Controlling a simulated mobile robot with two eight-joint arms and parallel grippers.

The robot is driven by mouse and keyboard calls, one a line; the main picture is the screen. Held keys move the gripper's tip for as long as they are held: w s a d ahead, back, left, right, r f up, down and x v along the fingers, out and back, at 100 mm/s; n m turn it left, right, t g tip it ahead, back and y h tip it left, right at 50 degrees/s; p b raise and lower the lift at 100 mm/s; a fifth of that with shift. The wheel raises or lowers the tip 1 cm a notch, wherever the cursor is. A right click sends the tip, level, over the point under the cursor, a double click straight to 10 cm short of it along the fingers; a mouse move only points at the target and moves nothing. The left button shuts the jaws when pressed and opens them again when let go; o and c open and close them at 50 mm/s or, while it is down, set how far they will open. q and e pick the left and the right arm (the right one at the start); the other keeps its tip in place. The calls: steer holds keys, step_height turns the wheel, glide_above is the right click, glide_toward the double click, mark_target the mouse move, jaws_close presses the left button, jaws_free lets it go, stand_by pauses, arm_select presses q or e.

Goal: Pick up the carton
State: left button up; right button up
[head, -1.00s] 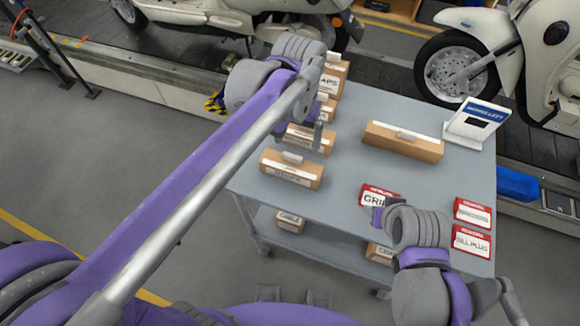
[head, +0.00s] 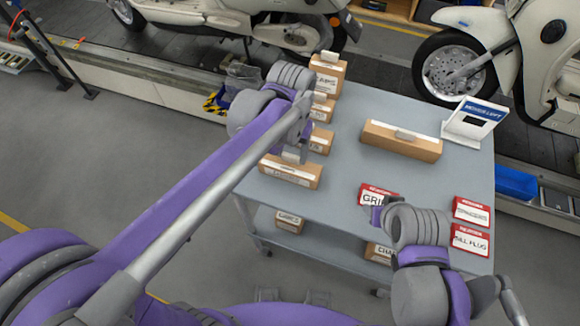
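Several brown cartons with white labels stand on the grey cart. The front-left carton (head: 290,172) lies along the cart's left edge. Just behind it are a second carton (head: 321,142) and a third (head: 323,108), both partly hidden by my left arm. A taller carton (head: 327,78) stands at the back left, and a long carton (head: 401,141) lies in the middle. My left gripper (head: 303,156) points down at the back edge of the front-left carton and covers its top tab. I cannot tell its opening or any contact. My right gripper (head: 377,214) is beside a red-and-white box (head: 374,199), its fingers mostly hidden.
The grey cart top (head: 345,180) is clear in the middle. Two more red-and-white boxes (head: 470,212) (head: 469,240) lie at the right, and a white sign stand (head: 473,122) at the back right. Smaller cartons (head: 289,222) sit on the lower shelf. Scooters stand on the conveyor behind.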

arm_select(q)
jaws_close()
steer(key=shift+r, duration=0.1)
